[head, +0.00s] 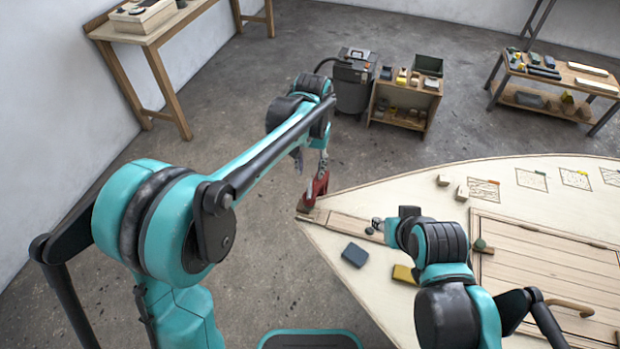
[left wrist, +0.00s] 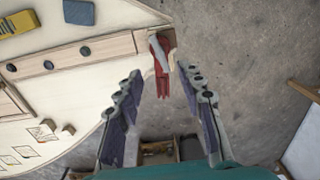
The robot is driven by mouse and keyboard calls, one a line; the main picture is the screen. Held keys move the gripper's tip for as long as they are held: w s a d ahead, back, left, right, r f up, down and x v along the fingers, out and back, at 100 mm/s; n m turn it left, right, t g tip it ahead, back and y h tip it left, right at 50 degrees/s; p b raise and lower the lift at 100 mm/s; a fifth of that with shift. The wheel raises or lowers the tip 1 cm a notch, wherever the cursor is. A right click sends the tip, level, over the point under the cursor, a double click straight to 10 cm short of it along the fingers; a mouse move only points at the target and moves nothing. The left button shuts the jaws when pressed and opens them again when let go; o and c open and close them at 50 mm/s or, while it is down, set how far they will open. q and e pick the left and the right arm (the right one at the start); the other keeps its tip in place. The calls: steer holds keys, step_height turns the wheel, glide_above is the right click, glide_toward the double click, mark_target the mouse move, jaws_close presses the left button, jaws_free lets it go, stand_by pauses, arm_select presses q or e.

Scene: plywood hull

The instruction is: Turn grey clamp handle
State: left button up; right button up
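A red clamp (head: 319,186) sits at the pointed end of the pale hull, on the end of a wooden strip. In the left wrist view the clamp (left wrist: 163,84) shows with its grey handle (left wrist: 157,52) lying along it at a slight tilt. My left gripper (head: 311,163) is above the clamp in the head view. In the left wrist view its two fingers (left wrist: 160,76) are spread wide on either side of the clamp, with nothing between them held. My right gripper (head: 377,226) is low over the wooden strip; its fingers are too small to judge.
A dark blue block (head: 355,255) and a yellow block (head: 404,274) lie on the hull. A plank hatch (head: 540,265) with a wooden handle is at the right. A small shelf (head: 404,101), a vacuum (head: 354,80) and benches stand beyond, with open floor between.

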arm_select(q)
step_height(320, 180, up, 4)
steer(key=shift+f, duration=0.1)
stand_by(0.5)
steer(key=s+a+r+n+t+b, duration=0.2)
steer(key=s+a+t, duration=0.2)
steer(key=s+a, duration=0.65)
steer(key=s+a+f+n+t+b, duration=0.1)
steer(key=s+a+f+t+b, duration=0.1)
steer(key=s+a+f, duration=0.4)
steer(key=shift+s+a+t, duration=0.6)
steer(key=shift+s+a, duration=0.05)
steer(key=shift+s, duration=0.6)
